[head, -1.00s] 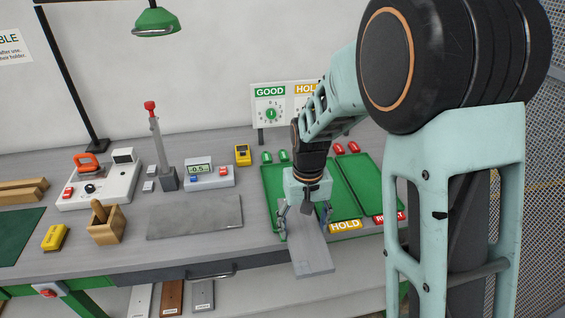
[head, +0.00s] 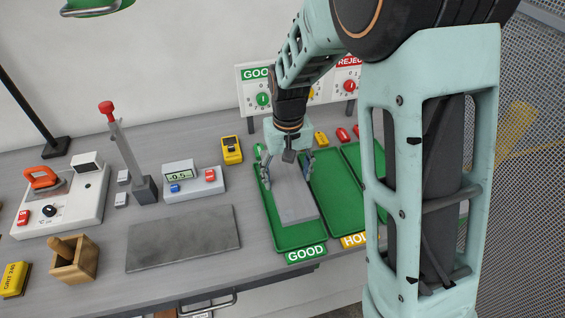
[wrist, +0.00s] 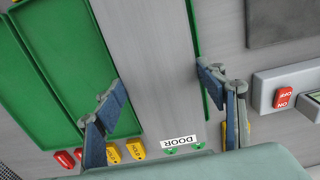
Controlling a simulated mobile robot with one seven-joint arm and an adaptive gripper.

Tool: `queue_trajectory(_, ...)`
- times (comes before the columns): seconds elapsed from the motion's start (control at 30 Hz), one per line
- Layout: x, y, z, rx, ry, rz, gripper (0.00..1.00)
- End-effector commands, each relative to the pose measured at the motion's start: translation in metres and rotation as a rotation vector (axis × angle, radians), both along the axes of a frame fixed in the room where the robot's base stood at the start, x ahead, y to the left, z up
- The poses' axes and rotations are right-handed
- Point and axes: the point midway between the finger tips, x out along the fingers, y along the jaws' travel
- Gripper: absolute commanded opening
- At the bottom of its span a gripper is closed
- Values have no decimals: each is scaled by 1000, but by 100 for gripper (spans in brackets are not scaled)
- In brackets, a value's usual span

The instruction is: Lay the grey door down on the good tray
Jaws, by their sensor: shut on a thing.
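The grey door (head: 295,203) is a flat grey plate over the good tray (head: 301,241), a green tray at the left of the row of trays. In the head view it looks level and within the tray's outline; I cannot tell whether it touches the tray floor. My gripper (head: 288,172) is shut on the door near its far end, pointing down. In the wrist view the door (wrist: 150,70) runs between the two fingers with a white DOOR label near the palm. A thin strip of the good tray (wrist: 205,60) shows beside it.
The hold tray (head: 336,205) lies right of the good tray, with the reject tray beyond, partly behind my arm. Coloured markers and a signboard (head: 251,84) stand behind. Left are a grey slab (head: 183,239), a readout box (head: 194,182) and a yellow device (head: 231,150).

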Motion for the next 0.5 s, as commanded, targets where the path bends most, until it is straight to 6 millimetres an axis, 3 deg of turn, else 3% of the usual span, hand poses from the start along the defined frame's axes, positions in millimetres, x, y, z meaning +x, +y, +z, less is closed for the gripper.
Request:
queue_trajectory(0.27,0,0,-10,0,0,0,32)
queue_trajectory(0.5,0,0,-35,0,1,1,32)
